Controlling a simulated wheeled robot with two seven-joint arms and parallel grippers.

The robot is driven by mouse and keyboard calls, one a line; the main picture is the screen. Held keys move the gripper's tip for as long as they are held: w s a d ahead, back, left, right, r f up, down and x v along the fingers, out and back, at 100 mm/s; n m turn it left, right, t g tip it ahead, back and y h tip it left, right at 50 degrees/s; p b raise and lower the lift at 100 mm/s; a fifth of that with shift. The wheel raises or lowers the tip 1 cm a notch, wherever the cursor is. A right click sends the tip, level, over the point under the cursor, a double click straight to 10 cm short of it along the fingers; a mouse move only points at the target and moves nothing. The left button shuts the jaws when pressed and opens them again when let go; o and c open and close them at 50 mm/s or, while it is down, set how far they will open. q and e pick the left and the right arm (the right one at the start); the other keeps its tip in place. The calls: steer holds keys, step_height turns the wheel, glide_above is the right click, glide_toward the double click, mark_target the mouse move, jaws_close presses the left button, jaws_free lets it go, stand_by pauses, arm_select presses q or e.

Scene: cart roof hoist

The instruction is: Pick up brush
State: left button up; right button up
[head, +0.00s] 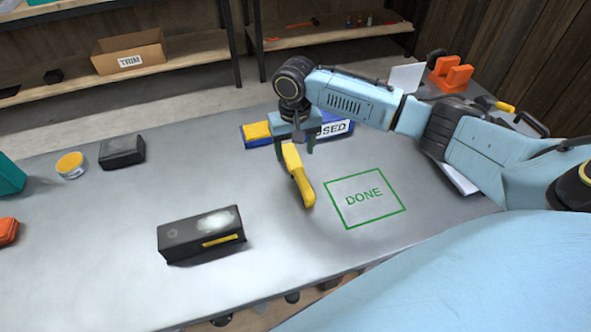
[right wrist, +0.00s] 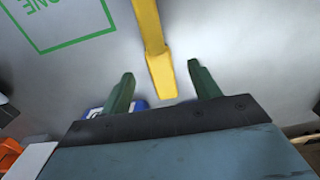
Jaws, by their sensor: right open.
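The brush (head: 300,180) shows as a yellow handle on the grey table, left of the green DONE outline. Its far end lies under my right gripper (head: 296,149), and its bristles cannot be made out. My right gripper is open, with its fingers on either side of the handle's far end. In the right wrist view the yellow brush (right wrist: 160,65) reaches down between the two green fingertips of the gripper (right wrist: 160,82), with a gap on both sides. My left gripper is not in view.
A blue tray (head: 258,141) labelled "...SED" with a yellow block lies just behind the gripper. The DONE outline (head: 364,198) is empty. A dusty black box (head: 190,240) stands front left; a smaller black box (head: 122,151) and yellow-lidded tub (head: 70,165) stand farther left.

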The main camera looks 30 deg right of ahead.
mark_target(296, 165)
steer(key=shift+f, duration=0.75)
steer(key=f+b, duration=0.1)
steer(key=f, duration=0.3)
steer(key=shift+d+f+b, duration=0.2)
steer(key=shift+b, duration=0.15)
steer(key=shift+f, duration=0.35)
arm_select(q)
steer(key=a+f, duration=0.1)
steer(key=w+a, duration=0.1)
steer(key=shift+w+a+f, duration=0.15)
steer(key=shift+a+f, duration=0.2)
